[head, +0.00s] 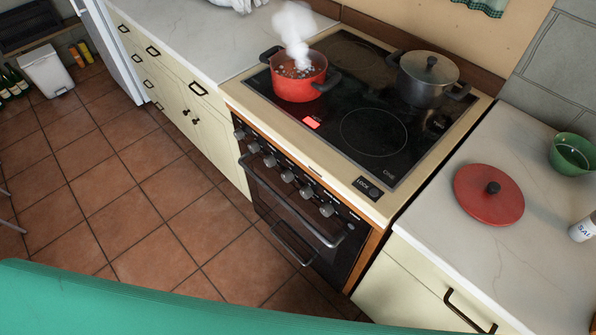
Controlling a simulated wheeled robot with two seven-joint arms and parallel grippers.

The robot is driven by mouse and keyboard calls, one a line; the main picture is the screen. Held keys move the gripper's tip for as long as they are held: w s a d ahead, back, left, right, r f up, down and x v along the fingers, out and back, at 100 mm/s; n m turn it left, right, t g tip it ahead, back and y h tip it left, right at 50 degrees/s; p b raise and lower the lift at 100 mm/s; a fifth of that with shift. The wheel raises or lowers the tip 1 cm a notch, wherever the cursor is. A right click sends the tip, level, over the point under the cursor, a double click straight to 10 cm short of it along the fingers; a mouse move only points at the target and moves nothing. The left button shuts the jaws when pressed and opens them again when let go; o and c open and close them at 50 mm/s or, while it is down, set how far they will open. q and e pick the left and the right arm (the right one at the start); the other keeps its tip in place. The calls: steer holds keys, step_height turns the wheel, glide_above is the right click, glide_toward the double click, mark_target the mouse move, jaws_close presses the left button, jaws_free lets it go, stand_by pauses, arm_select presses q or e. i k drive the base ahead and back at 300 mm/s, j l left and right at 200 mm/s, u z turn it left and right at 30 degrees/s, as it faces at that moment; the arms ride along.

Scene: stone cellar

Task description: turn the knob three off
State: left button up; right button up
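The stove's front panel has a row of several round grey knobs. Counting from the left, the third knob (270,160) is left of the middle of the row. Its number marking and exact turn position are too small to read. Neither of my grippers is in view.
A lidded dark pot (425,85) stands at the cooktop's right. A red lid (489,194), green bowl (571,154) and white salt container (583,229) are on the right counter. An oven handle (290,203) juts out below the knobs. The tiled floor before the stove is clear.

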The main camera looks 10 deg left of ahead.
mark_target(269, 160)
steer(key=j+z, duration=0.1)
steer(key=z, duration=0.35)
steer(key=j+z, duration=0.3)
steer(key=j, duration=0.4)
steer(key=j+z, duration=0.25)
steer(key=j, duration=0.4)
steer(key=k+j+z, duration=0.3)
steer(key=j, duration=0.35)
steer(key=i, duration=0.1)
